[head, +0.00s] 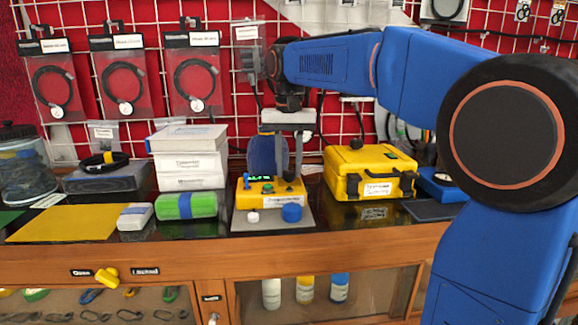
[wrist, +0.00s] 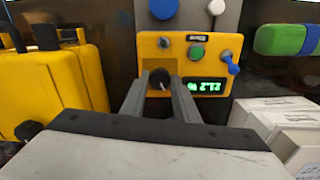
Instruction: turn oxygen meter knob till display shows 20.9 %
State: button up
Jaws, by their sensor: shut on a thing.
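The yellow oxygen meter (head: 258,200) sits on a grey plate on the bench, below the pegboard. Its lit green display (head: 260,178) is too small to read in the head view. In the wrist view the display (wrist: 206,86) is upside down and seems to read about 21.2, but I cannot be sure. My gripper (head: 291,174) points down at the right part of the meter. In the wrist view my gripper (wrist: 162,85) has a finger on each side of the black knob (wrist: 160,77) and is shut on it.
A blue cap (head: 292,212) and a white cap (head: 253,217) are in front of the meter. A yellow case (head: 368,172) stands close at right. A green-and-blue sponge-like block (head: 186,205) and stacked white boxes (head: 188,160) stand at left. The meter also has a blue toggle (wrist: 233,64).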

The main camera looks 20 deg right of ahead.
aim_at(289, 172)
jog(key=n, duration=0.6)
jog(key=shift+n, duration=0.3)
dwell(0.5)
jog(key=o, duration=1.1)
jog(key=shift+c, duration=0.2)
jog(key=shift+r, duration=0.1)
notch_tip(289, 172, up, 17)
jog(key=shift+r, duration=0.1)
